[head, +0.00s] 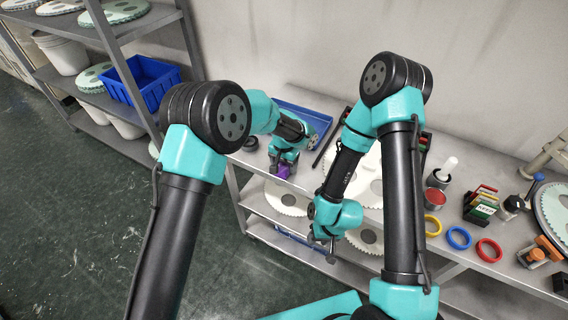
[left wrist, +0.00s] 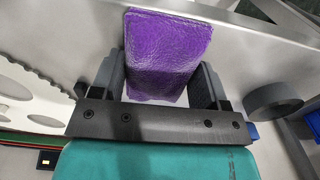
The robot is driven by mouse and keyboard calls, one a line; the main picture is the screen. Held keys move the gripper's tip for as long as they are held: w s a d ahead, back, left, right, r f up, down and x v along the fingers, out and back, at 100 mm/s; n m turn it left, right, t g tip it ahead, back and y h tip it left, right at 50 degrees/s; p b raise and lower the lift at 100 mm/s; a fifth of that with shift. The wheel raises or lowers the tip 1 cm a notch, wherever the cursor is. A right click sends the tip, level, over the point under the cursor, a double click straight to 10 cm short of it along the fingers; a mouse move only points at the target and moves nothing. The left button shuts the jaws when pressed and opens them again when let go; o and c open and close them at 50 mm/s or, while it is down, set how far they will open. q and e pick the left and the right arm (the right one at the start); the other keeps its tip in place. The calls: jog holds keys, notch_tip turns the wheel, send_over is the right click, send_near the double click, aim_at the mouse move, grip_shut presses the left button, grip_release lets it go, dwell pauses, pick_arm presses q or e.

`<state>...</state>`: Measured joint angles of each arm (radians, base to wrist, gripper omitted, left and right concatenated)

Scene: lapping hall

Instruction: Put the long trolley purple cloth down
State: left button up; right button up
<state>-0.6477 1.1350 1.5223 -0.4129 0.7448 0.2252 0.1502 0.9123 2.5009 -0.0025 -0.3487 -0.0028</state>
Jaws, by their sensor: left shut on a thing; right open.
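The purple cloth (left wrist: 166,52) is a folded, shiny piece between the two fingers of my left gripper (left wrist: 163,85) in the left wrist view. The gripper is shut on it. In the head view the cloth (head: 283,171) is a small purple patch just under my left gripper (head: 282,168), over the near left part of the grey trolley top. I cannot tell whether the cloth touches the surface. My right gripper (head: 329,252) is open and empty, hanging near the trolley's front edge, lower and to the right.
A blue tray (head: 312,118) lies at the back left of the trolley top. White toothed discs (head: 287,197) lie on the shelf below. Yellow (head: 433,226), blue (head: 459,238) and red (head: 489,250) rings lie at the right. A shelf rack with a blue crate (head: 143,82) stands at left.

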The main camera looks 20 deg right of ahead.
pick_arm(q)
jog(key=shift+f, duration=0.1)
jog(key=o, duration=1)
jog(key=shift+c, duration=0.2)
notch_tip(320, 180, up, 12)
dwell(0.7)
